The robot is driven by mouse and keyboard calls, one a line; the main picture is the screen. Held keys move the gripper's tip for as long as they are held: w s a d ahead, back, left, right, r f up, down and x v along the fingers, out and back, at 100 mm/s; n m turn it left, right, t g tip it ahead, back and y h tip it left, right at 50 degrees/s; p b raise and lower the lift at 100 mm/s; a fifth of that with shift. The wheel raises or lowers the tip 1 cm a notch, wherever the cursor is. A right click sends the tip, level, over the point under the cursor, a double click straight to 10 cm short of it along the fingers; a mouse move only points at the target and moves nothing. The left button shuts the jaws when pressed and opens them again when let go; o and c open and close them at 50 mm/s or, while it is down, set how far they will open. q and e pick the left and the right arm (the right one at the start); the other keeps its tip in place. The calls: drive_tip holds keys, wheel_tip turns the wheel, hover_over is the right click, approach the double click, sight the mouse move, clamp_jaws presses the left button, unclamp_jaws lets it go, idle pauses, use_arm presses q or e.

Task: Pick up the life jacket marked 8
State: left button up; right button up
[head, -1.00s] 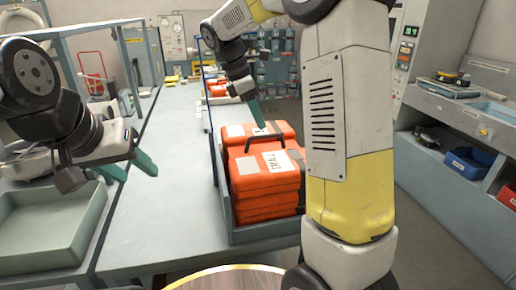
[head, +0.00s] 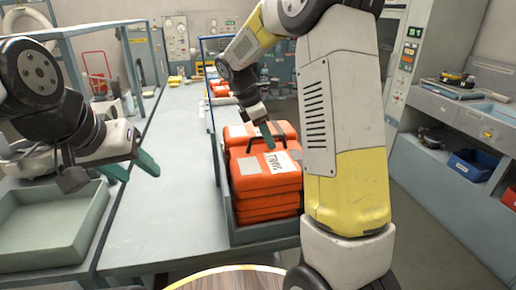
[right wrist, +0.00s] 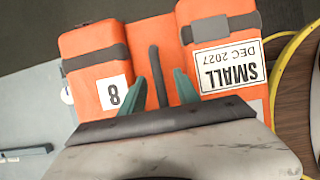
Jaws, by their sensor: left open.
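A stack of orange life jackets (head: 265,186) lies in a grey-blue open crate (head: 224,200) on the table in the head view. The top life jacket (right wrist: 92,48) carries a white patch marked 8 (right wrist: 114,94) and a "SMALL DEC 2027" label (right wrist: 230,66) in the right wrist view. My right gripper (head: 262,138) is over this jacket. Its green fingers stand apart on either side of the jacket's dark handle (right wrist: 157,72), with gaps to it. My left gripper (head: 134,168) is open and empty over the table, left of the crate.
A grey-green tray (head: 45,262) stands at the front left. More orange items (head: 219,88) lie farther along the table behind the stack. The table (head: 165,200) between tray and crate is clear. A shelf unit with a blue bin (head: 472,165) stands at the right.

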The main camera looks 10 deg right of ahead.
drive_tip(key=shift+f, duration=0.25)
idle(0.3)
clamp_jaws()
idle(1.5)
